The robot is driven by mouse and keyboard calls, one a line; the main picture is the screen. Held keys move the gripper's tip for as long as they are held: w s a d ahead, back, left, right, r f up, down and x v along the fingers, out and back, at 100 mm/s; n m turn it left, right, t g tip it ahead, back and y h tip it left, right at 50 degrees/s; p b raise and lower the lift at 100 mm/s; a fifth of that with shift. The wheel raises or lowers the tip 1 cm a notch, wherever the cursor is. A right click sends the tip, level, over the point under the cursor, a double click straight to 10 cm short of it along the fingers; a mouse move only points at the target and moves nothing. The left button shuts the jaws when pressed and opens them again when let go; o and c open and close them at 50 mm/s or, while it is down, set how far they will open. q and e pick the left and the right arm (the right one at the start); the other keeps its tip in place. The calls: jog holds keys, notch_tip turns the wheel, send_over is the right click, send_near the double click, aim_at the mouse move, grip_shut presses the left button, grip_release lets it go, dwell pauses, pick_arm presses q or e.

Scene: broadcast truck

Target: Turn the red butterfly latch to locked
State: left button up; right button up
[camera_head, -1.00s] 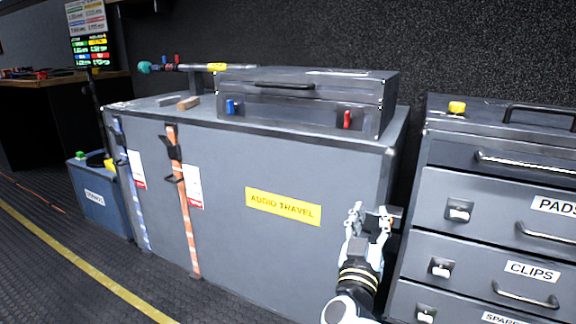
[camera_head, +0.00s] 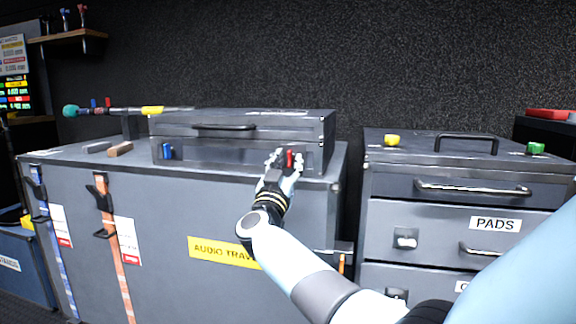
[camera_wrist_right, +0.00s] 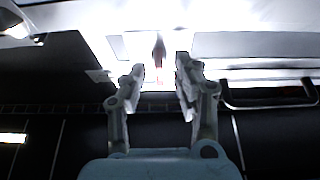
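The red butterfly latch (camera_head: 290,158) is on the right front of a grey case (camera_head: 240,124) that stands on the large travel crate. My right gripper (camera_head: 282,156) is at the latch in the head view and covers part of it. In the right wrist view the two fingers (camera_wrist_right: 160,80) are apart, with the latch (camera_wrist_right: 159,52) beyond and between their tips, dark with a reddish lower end. I cannot tell whether the fingers touch it. A blue latch (camera_head: 167,151) is on the left front of the same case. My left gripper is not in view.
The large crate (camera_head: 200,200) carries a yellow label (camera_head: 222,250) and strap bands. A drawer cabinet (camera_head: 455,210) with protruding handles stands close on the right. A boom microphone (camera_head: 110,110) lies behind the left end of the crate top.

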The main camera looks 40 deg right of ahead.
jog(key=shift+w+d+r, duration=0.2)
jog(key=shift+w+d, duration=0.05)
jog(key=shift+d, duration=0.1)
jog(key=shift+c, duration=0.4)
grip_shut()
